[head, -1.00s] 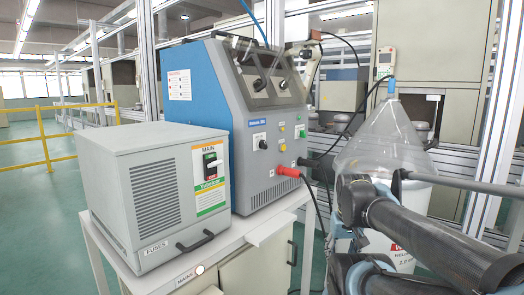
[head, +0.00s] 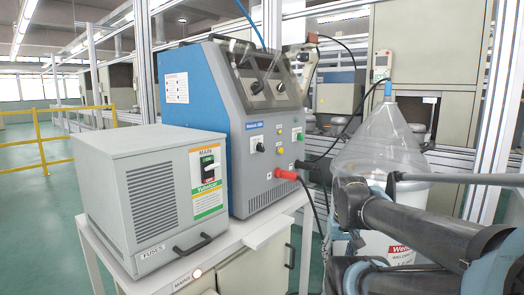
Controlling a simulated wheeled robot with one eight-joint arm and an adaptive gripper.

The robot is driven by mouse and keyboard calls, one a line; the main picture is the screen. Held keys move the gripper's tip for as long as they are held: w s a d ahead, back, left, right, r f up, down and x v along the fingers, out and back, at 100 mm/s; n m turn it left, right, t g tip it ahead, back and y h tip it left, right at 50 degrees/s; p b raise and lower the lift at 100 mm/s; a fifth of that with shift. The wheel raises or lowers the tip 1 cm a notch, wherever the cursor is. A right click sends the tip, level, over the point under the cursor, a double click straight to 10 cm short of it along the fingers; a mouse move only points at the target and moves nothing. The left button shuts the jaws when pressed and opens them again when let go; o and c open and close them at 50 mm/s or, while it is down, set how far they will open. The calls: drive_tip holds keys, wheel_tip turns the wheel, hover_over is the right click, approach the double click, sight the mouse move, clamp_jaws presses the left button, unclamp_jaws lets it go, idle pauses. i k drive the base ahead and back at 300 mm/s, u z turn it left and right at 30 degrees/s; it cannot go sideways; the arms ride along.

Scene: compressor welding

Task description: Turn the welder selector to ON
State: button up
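The welder (head: 190,130) is a blue and grey machine standing on a white cart. Its sloped upper panel has two black knobs (head: 255,87) behind a clear cover. A black selector knob (head: 257,147) sits lower on the grey front, left of small yellow and green parts. Its small markings are too blurred to read, so I cannot tell its setting. My arm (head: 410,225) enters at the lower right, right of the welder and apart from it. My gripper is not visible in the head view.
A grey fuse box (head: 135,215) with a MAIN switch (head: 209,165) stands left of the welder on the cart (head: 225,255). A red connector and dark cables (head: 310,190) hang at the welder's right. A white drum with a clear cone (head: 385,140) stands behind my arm.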

sight(260, 146)
drive_tip(key=z, duration=1.1)
drive_tip(key=k, duration=1.4)
drive_tip(key=u, duration=1.25)
drive_tip(key=i, duration=0.5)
drive_tip(key=z, duration=0.15)
